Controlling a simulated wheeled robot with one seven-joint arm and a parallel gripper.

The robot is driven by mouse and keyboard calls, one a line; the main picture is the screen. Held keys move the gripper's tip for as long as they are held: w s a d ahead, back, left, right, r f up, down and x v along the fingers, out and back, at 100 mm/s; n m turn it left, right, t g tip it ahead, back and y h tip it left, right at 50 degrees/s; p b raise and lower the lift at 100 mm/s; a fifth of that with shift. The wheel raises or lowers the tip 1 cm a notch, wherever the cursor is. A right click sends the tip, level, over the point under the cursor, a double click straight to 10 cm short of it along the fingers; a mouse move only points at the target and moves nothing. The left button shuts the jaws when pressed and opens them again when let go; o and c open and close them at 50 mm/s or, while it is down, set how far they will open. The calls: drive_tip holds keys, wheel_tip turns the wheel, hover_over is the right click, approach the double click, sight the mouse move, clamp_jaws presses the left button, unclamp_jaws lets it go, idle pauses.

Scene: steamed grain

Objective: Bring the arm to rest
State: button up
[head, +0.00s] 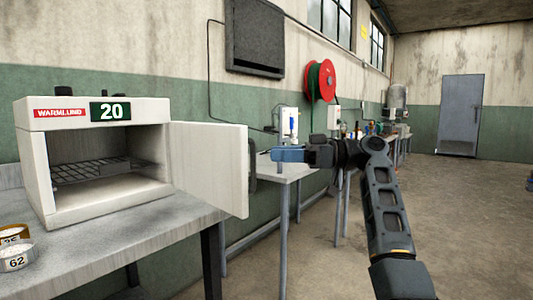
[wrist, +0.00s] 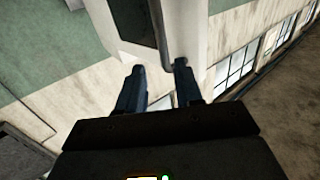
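My gripper (head: 274,155) is at the end of my arm, just right of the open oven door (head: 208,165) and near its dark handle (head: 252,165). In the wrist view the two blue-grey fingers of my gripper (wrist: 159,72) stand apart with nothing held between them. The dark handle (wrist: 152,18) lies just beyond the fingertips; I cannot tell whether it touches them.
The oven stands on a grey bench (head: 120,245). Two small numbered tins, one marked 62 (head: 17,258), sit at the bench's left. A farther table (head: 290,172) holds lab items behind my gripper. Open floor (head: 470,230) lies to the right.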

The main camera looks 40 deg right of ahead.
drive_tip(key=shift+s+d, duration=0.3)
drive_tip(key=shift+d, duration=0.05)
idle(0.3)
